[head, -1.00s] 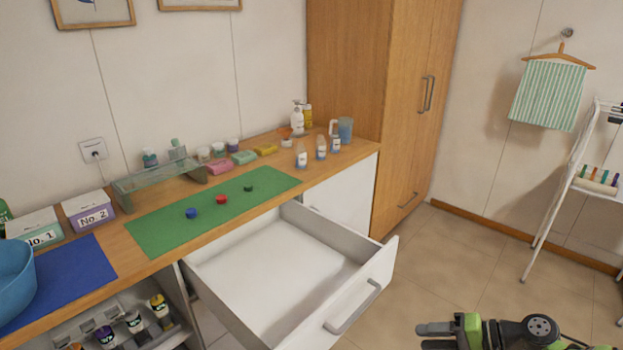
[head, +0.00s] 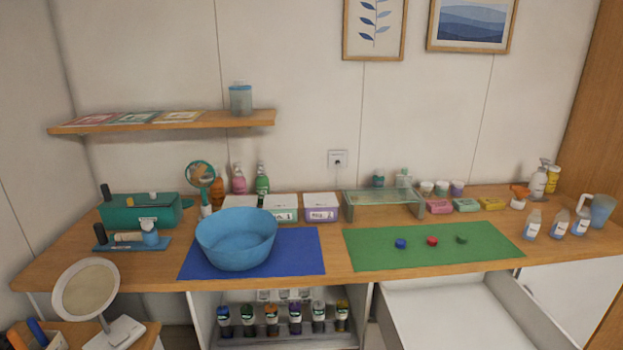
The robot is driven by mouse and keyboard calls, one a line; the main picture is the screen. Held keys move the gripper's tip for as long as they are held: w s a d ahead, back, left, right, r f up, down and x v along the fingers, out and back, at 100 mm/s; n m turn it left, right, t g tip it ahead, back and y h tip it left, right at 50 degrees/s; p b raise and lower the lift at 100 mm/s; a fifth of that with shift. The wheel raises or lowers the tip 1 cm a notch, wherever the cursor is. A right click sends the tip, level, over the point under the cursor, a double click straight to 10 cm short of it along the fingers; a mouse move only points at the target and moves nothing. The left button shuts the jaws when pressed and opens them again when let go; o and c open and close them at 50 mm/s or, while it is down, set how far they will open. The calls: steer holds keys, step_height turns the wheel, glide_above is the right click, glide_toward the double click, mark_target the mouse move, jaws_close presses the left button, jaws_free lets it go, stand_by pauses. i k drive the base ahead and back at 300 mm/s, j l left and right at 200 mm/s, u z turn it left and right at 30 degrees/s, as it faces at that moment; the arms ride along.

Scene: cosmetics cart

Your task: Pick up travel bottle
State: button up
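Several small clear bottles with white labels and blue contents stand at the right end of the wooden counter: one on the left (head: 533,224), one in the middle (head: 559,223) and one on the right (head: 581,221). They look like travel bottles, but I cannot tell which one the task names. Two other small bottles stand by the glass riser, a dark teal one (head: 378,179) and a pale one (head: 403,178). They are partly hidden by it. My gripper is not in view.
The open drawer (head: 455,315) juts out below the green mat (head: 365,257), which holds several coloured caps. A blue bowl (head: 236,242) sits on the blue mat (head: 305,262). A blue-tinted jug (head: 601,210) stands right of the bottles. A round mirror (head: 86,290) is at the lower left.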

mark_target(531, 231)
steer(key=z, duration=1.75)
